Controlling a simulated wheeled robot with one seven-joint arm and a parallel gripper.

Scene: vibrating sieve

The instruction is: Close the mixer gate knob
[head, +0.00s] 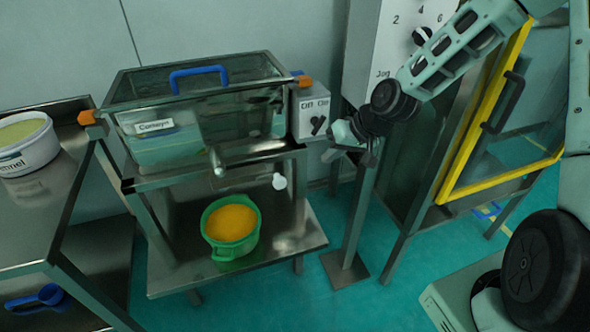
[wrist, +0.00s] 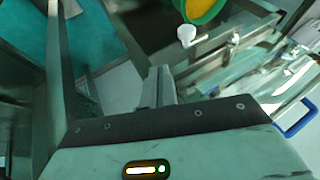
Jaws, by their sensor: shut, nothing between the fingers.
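A small white knob (head: 279,181) on a metal fitting shows under the glass-walled machine (head: 185,185), above the lower shelf. It also shows in the wrist view as a white knob (wrist: 187,34) with a short stem. I take it for the gate knob; its exact setting is unclear. My gripper (head: 366,157) is shut and empty, to the right of the machine and of the white knob, apart from it. In the wrist view the closed fingers (wrist: 158,90) lie below and left of the knob, not touching it.
A green bowl (head: 222,250) of orange material stands on the lower shelf. A switch box (head: 309,115) with a black knob is on the machine's right. A metal post (head: 352,215) stands below my gripper. A yellow-framed door (head: 480,115) is at right.

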